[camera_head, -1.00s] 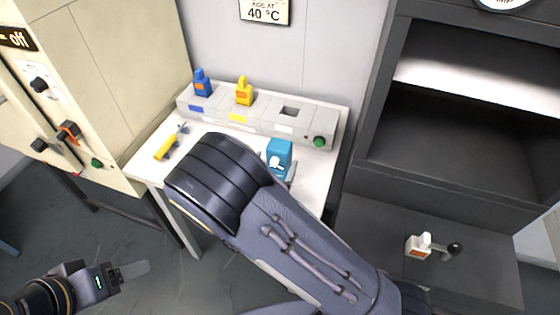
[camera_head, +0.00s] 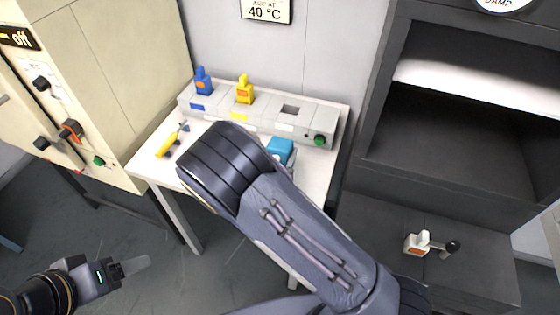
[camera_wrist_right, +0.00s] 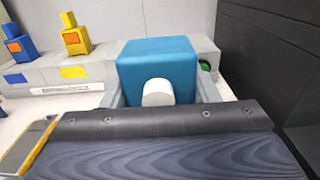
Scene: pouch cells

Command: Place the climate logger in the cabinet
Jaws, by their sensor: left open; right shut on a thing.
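A teal box (camera_head: 281,149) with a white knob on its near face is at the bench's right part, partly hidden behind my right arm in the head view. I take it for the climate logger. In the right wrist view the box (camera_wrist_right: 158,62) sits between the grey fingers of my right gripper (camera_wrist_right: 158,94), which is shut on it. A dark cabinet (camera_head: 378,160) with open shelves stands at the right, under a round sign reading "DAMP". My left gripper (camera_head: 130,266) is open and empty over the floor at lower left.
A grey dock (camera_head: 262,117) on the white bench holds a blue piece (camera_head: 203,82) and a yellow piece (camera_head: 244,90); its third slot is empty. A yellow tool (camera_head: 168,146) lies on the bench. A white piece (camera_head: 416,243) sits at lower right. A beige cabinet (camera_head: 120,90) stands left.

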